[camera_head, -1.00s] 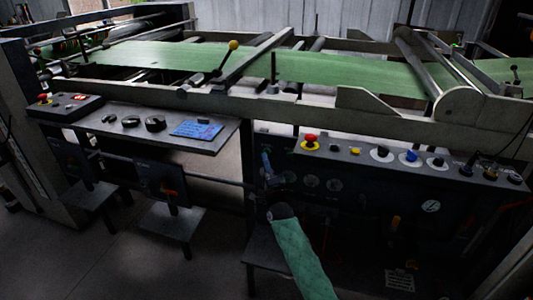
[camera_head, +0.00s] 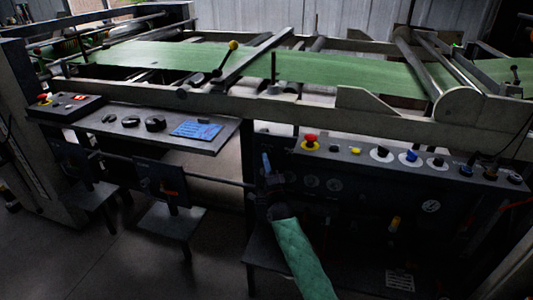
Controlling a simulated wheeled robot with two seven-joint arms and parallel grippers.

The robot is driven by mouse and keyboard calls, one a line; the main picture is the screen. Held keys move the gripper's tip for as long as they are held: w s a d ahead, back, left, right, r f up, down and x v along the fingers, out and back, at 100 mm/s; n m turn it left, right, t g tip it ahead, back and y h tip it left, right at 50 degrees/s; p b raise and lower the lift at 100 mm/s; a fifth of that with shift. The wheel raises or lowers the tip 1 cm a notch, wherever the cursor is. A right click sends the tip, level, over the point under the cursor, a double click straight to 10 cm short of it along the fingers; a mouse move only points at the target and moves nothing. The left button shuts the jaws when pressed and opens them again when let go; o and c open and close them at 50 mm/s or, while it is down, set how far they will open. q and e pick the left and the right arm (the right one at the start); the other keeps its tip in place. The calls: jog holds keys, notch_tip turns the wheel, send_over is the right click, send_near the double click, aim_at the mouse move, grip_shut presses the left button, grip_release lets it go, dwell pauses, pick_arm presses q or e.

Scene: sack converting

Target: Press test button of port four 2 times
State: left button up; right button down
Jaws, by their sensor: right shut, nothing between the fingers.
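No port label is readable, so I cannot tell which control is the test button of port four. The dark control panel (camera_head: 330,170) runs below the machine bed on the right. It carries a red mushroom button on yellow (camera_head: 310,141), a small yellow button (camera_head: 356,151), a blue button (camera_head: 411,156) and several black knobs. My right arm, green and quilted, comes up from the bottom. My right gripper (camera_head: 266,166) is shut and empty, in front of the panel's left end. Contact with the panel cannot be made out. My left gripper is not in view.
A shelf (camera_head: 225,138) at left holds black knobs and a blue plate (camera_head: 197,129). Dark boxes and small platforms (camera_head: 172,222) sit below it. The green web (camera_head: 320,68) crosses the machine above. Bare floor (camera_head: 120,265) shows at lower left.

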dwell(0.5)
jog(key=shift+w, duration=0.2)
jog(key=shift+w+d, duration=0.15)
jog(key=shift+w, duration=0.05)
jog(key=shift+w+d, duration=0.1)
jog(key=shift+w, duration=0.3)
dwell(0.9)
jog(key=shift+s, duration=0.15)
jog(key=shift+s+a, duration=0.25)
jog(key=shift+s, duration=0.45)
jog(key=shift+s, duration=0.1)
